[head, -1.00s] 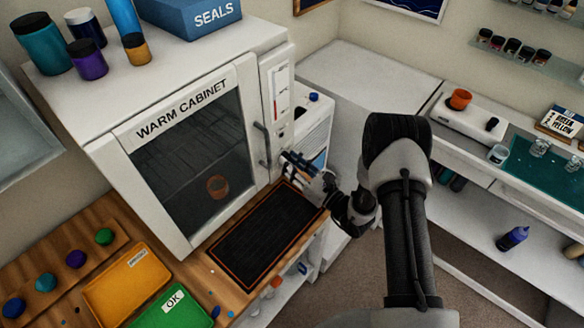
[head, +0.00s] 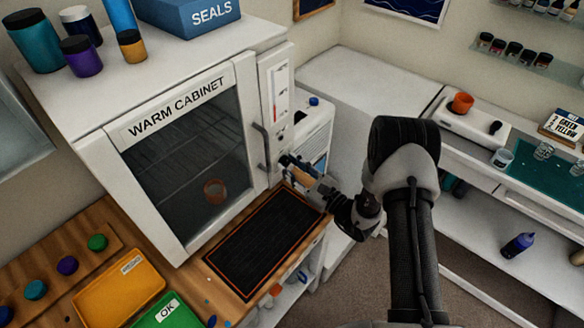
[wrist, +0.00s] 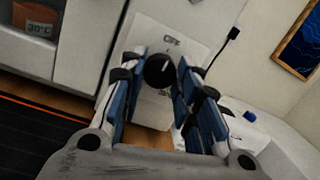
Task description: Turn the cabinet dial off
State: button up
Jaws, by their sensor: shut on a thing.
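The black round dial (wrist: 159,68) sits on the pale panel of the warm cabinet (head: 180,103) in the wrist view, with an OFF label (wrist: 172,41) above it. A short pale mark shows on the dial's face, close to upright. My gripper (wrist: 157,78) has its blue-padded fingers on both sides of the dial and is shut on it. In the head view my gripper (head: 285,163) is at the cabinet's right front panel, just right of the door handle (head: 262,146). The dial cannot be made out there.
A black mat (head: 262,243) lies on the bench below. Yellow (head: 120,288) and green (head: 172,314) trays stand at the front left. A white unit (head: 308,137) stands right of the cabinet.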

jog(key=o, duration=1.1)
jog(key=shift+c, duration=0.2)
jog(key=shift+d, duration=0.1)
jog(key=v, duration=1.2)
